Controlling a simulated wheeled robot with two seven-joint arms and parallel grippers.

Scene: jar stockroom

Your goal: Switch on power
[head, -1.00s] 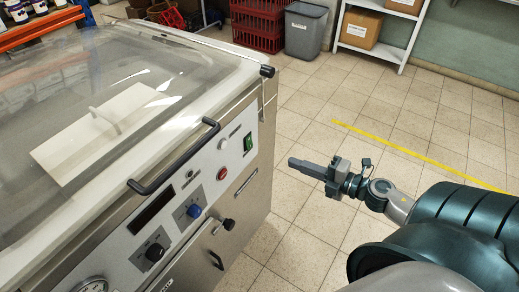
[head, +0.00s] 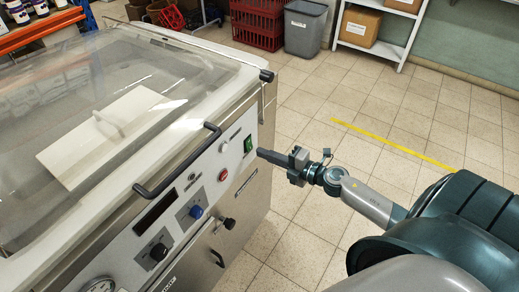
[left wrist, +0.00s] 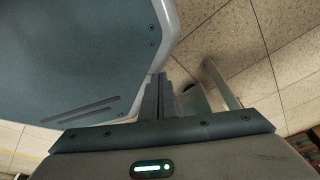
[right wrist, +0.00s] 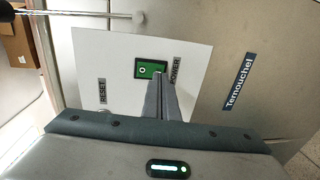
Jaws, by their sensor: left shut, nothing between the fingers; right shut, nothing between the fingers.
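The green power switch (head: 248,143) is on the upper right of the machine's white front panel (head: 208,168). It also shows in the right wrist view (right wrist: 151,69), beside a POWER label (right wrist: 175,71). My right gripper (head: 264,153) is shut and empty, its fingertips close to the switch. In the right wrist view the closed fingers overlap the switch's lower right edge; I cannot tell whether they touch it. My left gripper (left wrist: 160,80) is shut and empty, out of the head view, with its fingers toward a blue-grey surface and the tiled floor.
The machine has a clear lid (head: 110,80) and a black handle (head: 178,165). A red button (head: 223,174), a blue knob (head: 196,212) and a black knob (head: 158,252) are on its panel. Tiled floor to the right is clear. A grey bin (head: 304,28) stands behind.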

